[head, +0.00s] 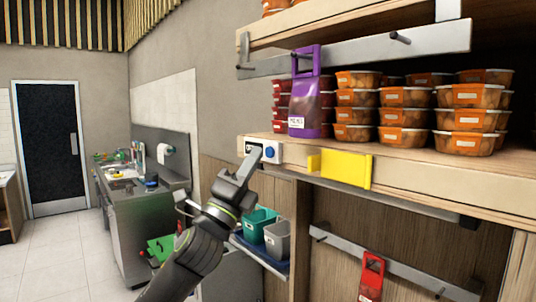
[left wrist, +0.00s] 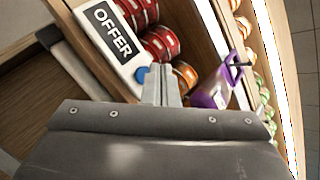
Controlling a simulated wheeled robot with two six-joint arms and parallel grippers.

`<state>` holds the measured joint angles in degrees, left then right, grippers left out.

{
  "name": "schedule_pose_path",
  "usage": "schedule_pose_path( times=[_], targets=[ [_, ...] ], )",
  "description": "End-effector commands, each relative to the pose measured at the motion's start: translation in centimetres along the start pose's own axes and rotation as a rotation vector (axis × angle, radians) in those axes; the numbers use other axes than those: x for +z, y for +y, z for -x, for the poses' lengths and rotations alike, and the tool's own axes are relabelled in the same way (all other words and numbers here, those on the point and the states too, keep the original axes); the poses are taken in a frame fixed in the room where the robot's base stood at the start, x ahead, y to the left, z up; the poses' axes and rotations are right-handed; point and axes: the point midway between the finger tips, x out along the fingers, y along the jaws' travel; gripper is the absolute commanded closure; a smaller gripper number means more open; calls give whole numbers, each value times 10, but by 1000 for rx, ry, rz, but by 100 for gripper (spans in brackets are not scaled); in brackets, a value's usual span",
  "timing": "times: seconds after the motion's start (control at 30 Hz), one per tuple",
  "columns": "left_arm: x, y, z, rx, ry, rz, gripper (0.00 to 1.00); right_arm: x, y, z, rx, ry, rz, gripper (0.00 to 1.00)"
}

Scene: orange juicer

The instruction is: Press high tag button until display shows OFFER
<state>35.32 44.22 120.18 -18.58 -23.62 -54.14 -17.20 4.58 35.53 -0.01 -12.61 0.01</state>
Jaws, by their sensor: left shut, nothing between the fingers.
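The high tag (head: 277,147) is a white box on the edge of the upper shelf in the head view, with a blue button (head: 269,152) at its right part. In the left wrist view the tag's display (left wrist: 111,32) reads OFFER, and the blue button (left wrist: 141,75) shows below the word. My left gripper (head: 254,153) is shut and empty, its tips in front of the tag and close to the button. In the left wrist view its fingers (left wrist: 163,72) are just right of the button; I cannot tell whether they touch it. In the head view they partly hide the display.
A purple pack (head: 307,110) stands above the tag, beside stacked orange tubs (head: 404,110). A yellow holder (head: 345,168) sits on the shelf edge to the right. A red tag (head: 371,275) hangs on the lower rail. Bins (head: 277,238) and a sink counter stand left.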

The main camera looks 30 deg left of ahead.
Motion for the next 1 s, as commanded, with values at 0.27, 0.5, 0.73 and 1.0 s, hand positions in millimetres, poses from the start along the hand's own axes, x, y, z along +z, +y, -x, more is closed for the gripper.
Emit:
schedule_pose_path(
  times=[0.27, 0.5, 0.73, 1.0],
  targets=[
    [7, -6, 13, -2, 2, -7, 100, 2, -1, -14, 0, 0, 0, 53],
    [19, -17, 30, -2, 2, -8, 100, 4, -3, -34, 0, 0, 0, 53],
    [25, -25, 35, 0, 0, -1, 100, 4, -4, -40, 0, 0, 0, 53],
    [26, -25, 35, 0, 0, 1, 100, 4, -3, -39, 0, 0, 0, 53]
  ],
)
